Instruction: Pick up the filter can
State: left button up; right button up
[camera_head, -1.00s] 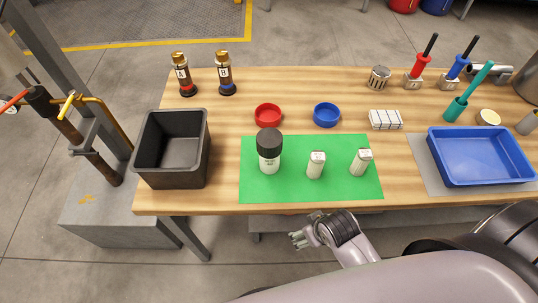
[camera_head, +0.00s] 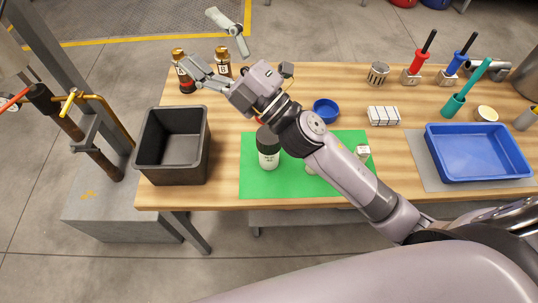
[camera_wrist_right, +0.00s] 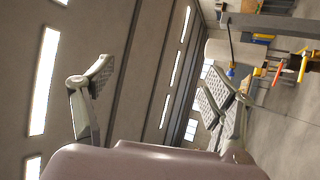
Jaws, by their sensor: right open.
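The slotted grey metal can (camera_head: 378,74), which looks like the filter can, stands upright at the back right of the wooden table in the head view. My right gripper (camera_head: 197,37) is high at the upper left of the head view, over the table's back left, well to the left of the can. Its fingers are spread wide with nothing between them. They also show open and empty in the right wrist view (camera_wrist_right: 155,82), where the can does not appear. My left gripper is not in view.
Two dark bottles (camera_head: 223,62) stand partly behind the gripper. My right arm crosses over the green mat (camera_head: 253,187), a black-capped bottle (camera_head: 268,156) and small white bottles. A black bin (camera_head: 143,168) is at left, a blue tray (camera_head: 480,180) at right. A white block (camera_head: 383,116) stands nearer than the can.

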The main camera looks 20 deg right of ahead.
jog(key=s+a+n+g+y, duration=0.6)
jog(key=a+n+g, duration=0.3)
jog(key=n+g, duration=0.6)
jog(key=n+g+h, duration=0.2)
jog(key=n+h, duration=0.7)
jog(key=h, duration=1.1)
send_near(268, 134)
jog(key=f+p, duration=0.1)
jog(key=f, duration=0.2)
jog(key=w+f+p, duration=0.1)
jog(key=f+p, duration=0.1)
jog(key=a+f+p, duration=0.1)
jog(key=f, duration=0.2)
jog(key=shift+w+f+p, duration=0.15)
jog(key=shift+f+p, duration=0.15)
jog(key=shift+f, duration=0.3)
notch_tip(268, 134, down, 4)
jog(key=p, duration=0.2)
jog(key=shift+f+p, duration=0.2)
jog(key=shift+p, duration=0.2)
jog(key=shift+w+f, duration=0.1)
jog(key=shift+f, duration=0.15)
